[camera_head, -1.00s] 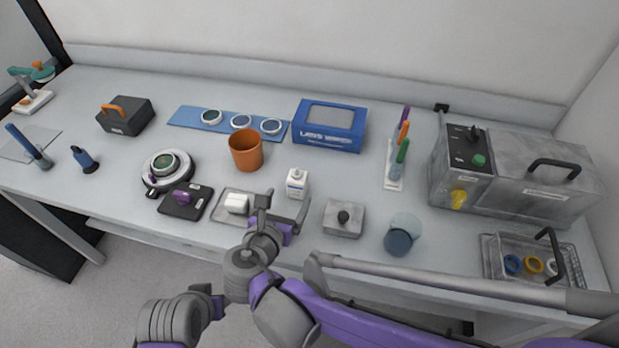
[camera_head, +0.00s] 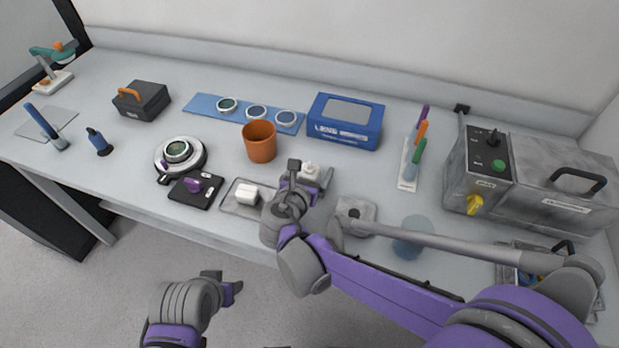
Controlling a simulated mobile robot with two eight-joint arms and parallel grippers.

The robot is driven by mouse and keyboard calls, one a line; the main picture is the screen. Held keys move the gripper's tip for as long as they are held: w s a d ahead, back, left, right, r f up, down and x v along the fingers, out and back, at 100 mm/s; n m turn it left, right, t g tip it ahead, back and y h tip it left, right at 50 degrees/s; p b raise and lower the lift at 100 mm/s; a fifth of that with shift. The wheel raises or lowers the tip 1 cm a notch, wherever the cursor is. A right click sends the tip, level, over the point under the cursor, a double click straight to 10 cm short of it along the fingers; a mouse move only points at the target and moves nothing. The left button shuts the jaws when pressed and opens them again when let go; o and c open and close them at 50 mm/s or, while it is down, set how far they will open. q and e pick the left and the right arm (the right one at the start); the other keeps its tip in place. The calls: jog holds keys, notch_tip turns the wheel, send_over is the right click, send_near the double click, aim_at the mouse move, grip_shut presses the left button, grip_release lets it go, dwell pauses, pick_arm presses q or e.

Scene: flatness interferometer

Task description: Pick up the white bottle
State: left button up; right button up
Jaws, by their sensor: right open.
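The white bottle (camera_head: 310,169) stands on the bench in the middle, between the orange cup and the grey block with a knob. Only its upper part shows; my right gripper hides the lower part. My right gripper (camera_head: 310,175) is open, with its fingers to either side of the bottle in the picture. I cannot tell whether they touch it. My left gripper (camera_head: 225,284) is low in front of the bench, away from the bottle; its jaw opening is unclear.
Close around stand the orange cup (camera_head: 260,142), a tray with a white block (camera_head: 247,194), the grey knobbed block (camera_head: 354,212) and a blue box (camera_head: 345,122). A blue-grey round container (camera_head: 412,238) is behind my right arm. A metal machine (camera_head: 530,180) stands at right.

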jog(key=shift+w+d+f, duration=0.1)
jog(key=shift+w+f, duration=0.05)
jog(key=shift+w, duration=0.15)
grip_shut()
dwell(0.4)
